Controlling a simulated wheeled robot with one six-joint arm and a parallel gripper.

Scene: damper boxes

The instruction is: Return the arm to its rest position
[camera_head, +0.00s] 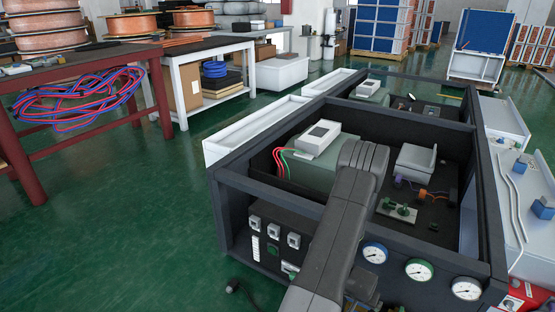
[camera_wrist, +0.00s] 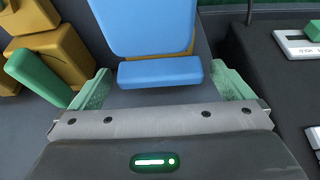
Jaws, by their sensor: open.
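My gripper (camera_wrist: 160,72) shows in the wrist view with its two green fingers spread apart and nothing clamped. A blue part (camera_wrist: 160,28) with a short blue bar at its lower edge shows between the fingers, with gaps on both sides. I cannot tell how far beyond the fingers it is. In the head view my grey arm (camera_head: 345,220) reaches over the near compartment of the dark box and bends at its top. The gripper is not clearly seen there. The dark box frame (camera_head: 265,195) has an open top and holds several devices.
A device with a white top (camera_head: 318,137) and red and green wires sits inside the box. Round gauges (camera_head: 419,269) line its front. A white side tray (camera_head: 508,120) stands at right. A red table (camera_head: 20,155) with cables stands left. Green floor (camera_head: 130,235) is clear between.

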